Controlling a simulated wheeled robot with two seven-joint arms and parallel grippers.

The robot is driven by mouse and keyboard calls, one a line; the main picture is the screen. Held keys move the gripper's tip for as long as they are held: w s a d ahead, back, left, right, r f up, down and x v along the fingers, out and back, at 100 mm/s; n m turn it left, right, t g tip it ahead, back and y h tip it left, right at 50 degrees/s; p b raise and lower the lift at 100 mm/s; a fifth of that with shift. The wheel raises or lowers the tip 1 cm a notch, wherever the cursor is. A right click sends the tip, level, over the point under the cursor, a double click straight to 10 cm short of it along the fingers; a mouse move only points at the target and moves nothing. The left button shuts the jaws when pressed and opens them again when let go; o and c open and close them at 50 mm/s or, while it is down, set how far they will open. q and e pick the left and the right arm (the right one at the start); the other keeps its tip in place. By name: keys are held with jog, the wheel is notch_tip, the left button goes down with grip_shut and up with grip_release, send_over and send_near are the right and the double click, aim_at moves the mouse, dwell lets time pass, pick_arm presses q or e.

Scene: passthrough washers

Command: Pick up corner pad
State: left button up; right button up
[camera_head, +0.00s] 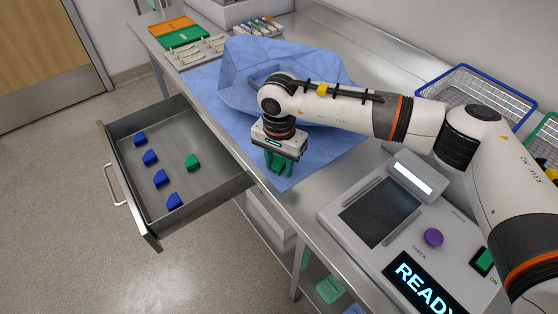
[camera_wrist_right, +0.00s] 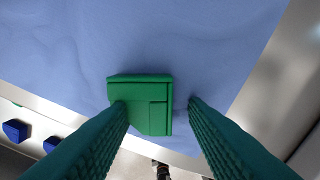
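A green corner pad (camera_wrist_right: 146,103) lies on the blue cloth (camera_wrist_right: 150,40) in the right wrist view, close to the cloth's edge. My right gripper (camera_wrist_right: 158,103) is open, with its two dark green fingers pointing down at the pad. The left fingertip overlaps the pad's left edge in the picture, and a gap shows between the pad and the right finger. In the head view my right gripper (camera_head: 279,163) is low over the blue cloth (camera_head: 325,157), and its green fingers blend with the pad. My left gripper is out of view.
An open metal drawer (camera_head: 208,193) holds several blue pads (camera_head: 161,178) and one green pad (camera_head: 192,161). A console (camera_head: 448,240) reading READY stands at the right. Wire baskets (camera_head: 480,88) are behind my arm. Orange and green trays (camera_head: 184,37) sit at the far end.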

grip_shut()
